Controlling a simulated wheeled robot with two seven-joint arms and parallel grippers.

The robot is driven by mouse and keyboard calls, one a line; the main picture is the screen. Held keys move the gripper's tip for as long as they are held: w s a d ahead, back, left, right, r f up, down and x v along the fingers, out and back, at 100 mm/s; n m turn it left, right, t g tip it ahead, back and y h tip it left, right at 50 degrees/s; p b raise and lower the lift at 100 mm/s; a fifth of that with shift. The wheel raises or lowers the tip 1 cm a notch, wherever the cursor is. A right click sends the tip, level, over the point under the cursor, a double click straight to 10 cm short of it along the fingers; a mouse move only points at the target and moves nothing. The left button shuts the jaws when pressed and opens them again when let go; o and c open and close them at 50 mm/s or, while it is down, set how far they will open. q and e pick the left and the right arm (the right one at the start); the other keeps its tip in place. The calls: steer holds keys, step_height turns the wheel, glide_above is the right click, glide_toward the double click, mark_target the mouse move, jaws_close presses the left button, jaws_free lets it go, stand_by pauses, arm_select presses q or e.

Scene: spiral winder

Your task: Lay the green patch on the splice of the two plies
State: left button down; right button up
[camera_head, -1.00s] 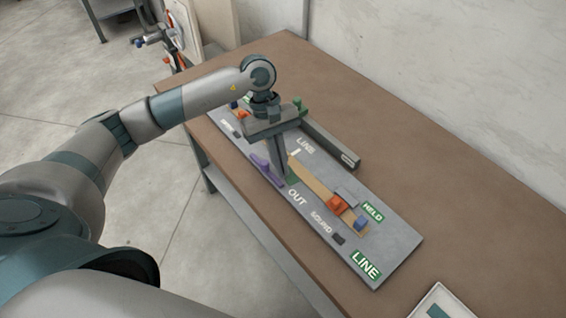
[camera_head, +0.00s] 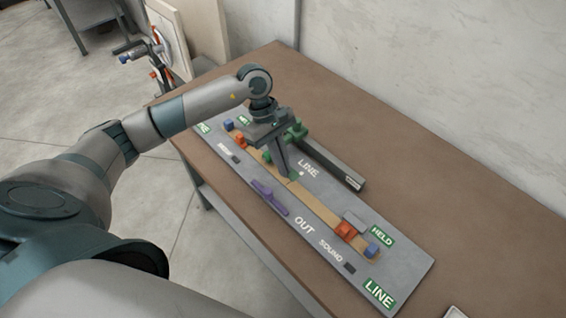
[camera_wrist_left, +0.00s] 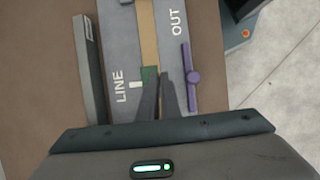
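My left gripper (camera_head: 288,176) points down over the tan ply strip (camera_head: 322,208), with its narrow fingers close together. The green patch (camera_wrist_left: 150,73) is at its fingertips and lies across the strip in the wrist view; whether it touches the strip I cannot tell. The fingers hide part of it and the strip beneath, so I cannot see the splice. The strip runs lengthwise along the grey board (camera_head: 405,262), continuing on both sides of the gripper (camera_wrist_left: 158,82). A small green piece (camera_head: 267,157) also shows left of the fingers. My right gripper is out of view.
A purple handle (camera_head: 269,197) lies on the OUT side. Orange blocks (camera_head: 346,231) and blue blocks (camera_head: 371,250) stand near the strip's ends. A dark bar (camera_head: 335,167) and green knob (camera_head: 296,131) are on the LINE side. The brown table (camera_head: 440,190) is clear toward the wall.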

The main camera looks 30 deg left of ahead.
arm_select(q)
steer(key=shift+f, duration=0.2)
steer(key=shift+f, duration=1.4)
steer(key=shift+f+b, duration=0.8)
steer(key=shift+b, duration=0.35)
steer(key=c, duration=1.9)
jaws_free()
